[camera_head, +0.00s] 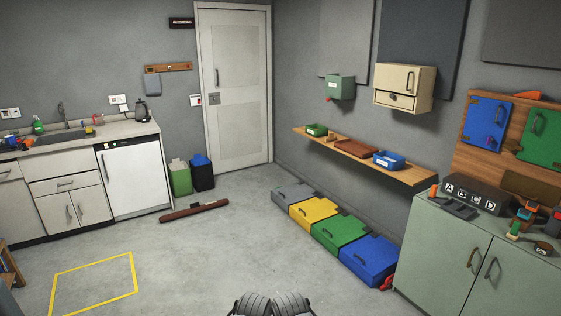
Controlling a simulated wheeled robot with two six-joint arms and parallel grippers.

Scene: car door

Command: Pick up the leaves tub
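No label reading leaves is legible, so I cannot tell which container is the leaves tub. A small green open tub (316,130) sits at the left end of the wooden wall shelf. A blue open tub (389,159) with a pale label sits further right on that shelf. A green bin (180,179) and a dark bin with a blue top (202,173) stand on the floor left of the door. Two dark ribbed parts of mine show at the bottom edge. No gripper fingers are visible, and nothing is seen held.
Grey, yellow, green and blue boxes (338,231) line the floor under the shelf (425,176). A dark red-brown bar (194,211) lies on the floor. A green cabinet (467,258) stands at right, a kitchen counter (85,137) at left. The middle floor is clear.

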